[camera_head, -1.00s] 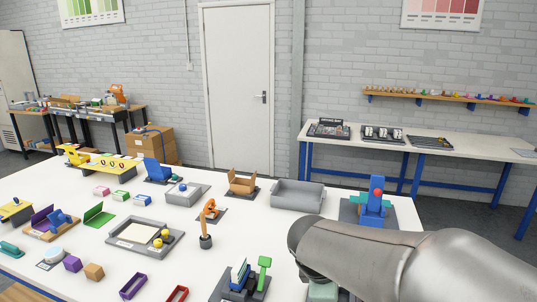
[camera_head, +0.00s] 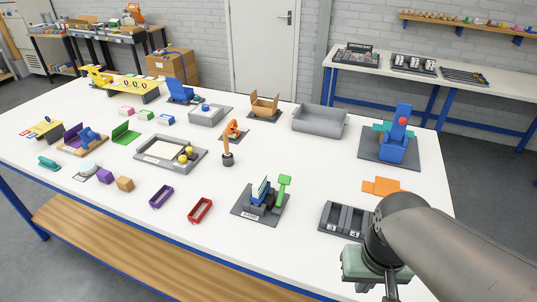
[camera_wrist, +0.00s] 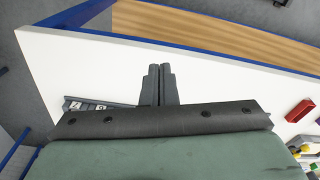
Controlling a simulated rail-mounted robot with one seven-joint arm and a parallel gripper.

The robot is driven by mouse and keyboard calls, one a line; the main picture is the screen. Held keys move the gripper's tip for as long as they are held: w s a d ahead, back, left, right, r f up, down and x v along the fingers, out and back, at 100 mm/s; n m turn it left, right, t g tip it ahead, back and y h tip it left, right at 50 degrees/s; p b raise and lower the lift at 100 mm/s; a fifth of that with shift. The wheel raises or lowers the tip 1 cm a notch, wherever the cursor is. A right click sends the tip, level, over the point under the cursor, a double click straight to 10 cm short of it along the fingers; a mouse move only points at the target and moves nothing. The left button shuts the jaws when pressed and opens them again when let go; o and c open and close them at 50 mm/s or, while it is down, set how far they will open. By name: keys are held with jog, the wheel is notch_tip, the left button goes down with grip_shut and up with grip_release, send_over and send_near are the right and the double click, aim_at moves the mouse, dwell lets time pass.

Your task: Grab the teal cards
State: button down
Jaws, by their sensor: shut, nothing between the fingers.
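A few thin upright cards (camera_head: 261,188), white and teal-blue as far as I can tell, stand in a dark holder (camera_head: 244,207) with a green paddle at the table's front middle. They are small, and I cannot count them. My gripper (camera_head: 391,292) is at the bottom right of the head view, well to the right of the cards. In the wrist view my gripper (camera_wrist: 160,72) has its two fingers together, with nothing between them. I make out no cards in the wrist view.
A dark slotted tray (camera_head: 345,220) lies close to my gripper, with orange flat pieces (camera_head: 382,186) behind it. A red open box (camera_head: 200,211) and a purple one (camera_head: 161,196) lie left of the holder. A blue device (camera_head: 396,140) stands behind.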

dwell(0.3)
jog(key=shift+c, duration=1.2)
grip_release()
